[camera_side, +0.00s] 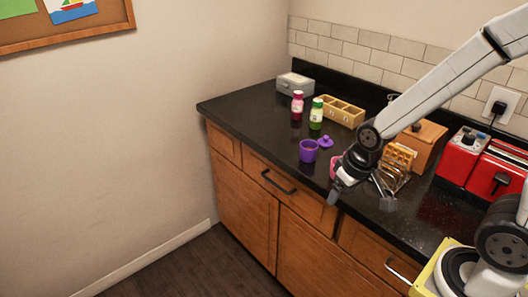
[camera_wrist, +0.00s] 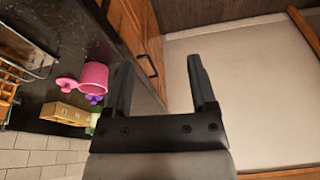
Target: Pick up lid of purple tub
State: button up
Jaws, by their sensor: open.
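The purple tub (camera_side: 309,151) stands upright and looks open on the black counter. Its purple lid (camera_side: 325,142), with a small knob, lies on the counter just right of the tub. In the wrist view a purple piece (camera_wrist: 95,99) shows beside a pink cup (camera_wrist: 93,76); I cannot tell whether it is the tub or the lid. My gripper (camera_side: 335,192) is near the counter's front edge, to the right of and nearer the camera than the tub and lid. Its two fingers (camera_wrist: 160,65) are apart with nothing between them.
A pink item (camera_side: 335,168) is partly hidden behind my gripper. A green bottle (camera_side: 316,114), a red-pink bottle (camera_side: 297,104), a wooden compartment box (camera_side: 340,111) and a grey box (camera_side: 295,84) stand farther back. A wire rack (camera_side: 393,177) and red toaster (camera_side: 463,153) are right. The counter's left front is clear.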

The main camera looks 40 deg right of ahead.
jog(key=w+d+m, duration=0.4)
jog(key=w+m, duration=0.4)
jog(key=m+t, duration=0.2)
jog(key=m, duration=2.5)
send_near(326, 137)
jog(key=f, duration=0.1)
jog(key=shift+w+d+f, duration=0.1)
jog(key=shift+w+f, duration=0.4)
jog(key=shift+f, duration=0.15)
jog(key=shift+w+d+f, duration=0.1)
jog(key=shift+w+f, duration=0.35)
jog(key=shift+f, duration=0.2)
jog(key=shift+x, duration=2.6)
jog(key=shift+s, duration=0.1)
grip_shut()
